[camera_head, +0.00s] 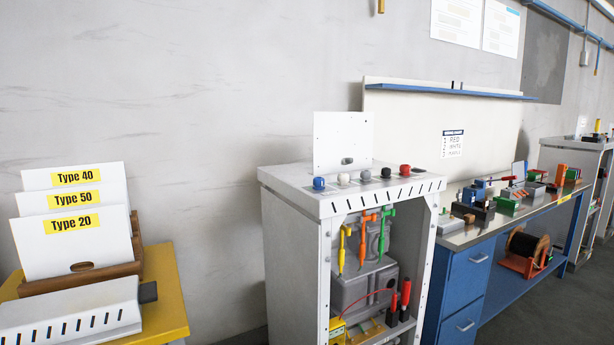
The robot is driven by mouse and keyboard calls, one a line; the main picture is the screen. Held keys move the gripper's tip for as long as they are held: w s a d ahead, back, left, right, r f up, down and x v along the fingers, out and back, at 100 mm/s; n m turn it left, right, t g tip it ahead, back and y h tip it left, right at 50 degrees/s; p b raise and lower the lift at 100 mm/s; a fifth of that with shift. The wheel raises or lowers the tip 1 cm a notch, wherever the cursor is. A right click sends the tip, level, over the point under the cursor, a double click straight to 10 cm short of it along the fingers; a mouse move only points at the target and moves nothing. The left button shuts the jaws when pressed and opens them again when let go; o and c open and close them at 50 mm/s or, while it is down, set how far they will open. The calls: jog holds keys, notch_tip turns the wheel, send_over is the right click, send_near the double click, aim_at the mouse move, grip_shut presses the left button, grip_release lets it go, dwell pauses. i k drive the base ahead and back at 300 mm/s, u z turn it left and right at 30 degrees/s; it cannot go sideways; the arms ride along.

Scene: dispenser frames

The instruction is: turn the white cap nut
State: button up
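The white cap nut (343,179) sits on the top front of a light grey cabinet (295,235), in a row of coloured cap nuts. A blue cap nut (319,184) is just to its left. A grey one (366,176) is just to its right, with a dark one (386,172) and a red one (405,170) further right. A white upright plate (342,135) with an oval hole stands behind the row. My gripper is not in view.
A yellow table (165,290) at the left holds labelled white plates (70,205) in a wooden rack and a white slotted box (70,315). A blue workbench (463,290) with several tools adjoins the cabinet's right side. The cabinet's open front holds hanging coloured tools (365,240).

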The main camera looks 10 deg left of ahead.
aim_at(340, 178)
jog(key=u, duration=0.3)
jog(key=i, duration=1)
jog(key=z, duration=0.05)
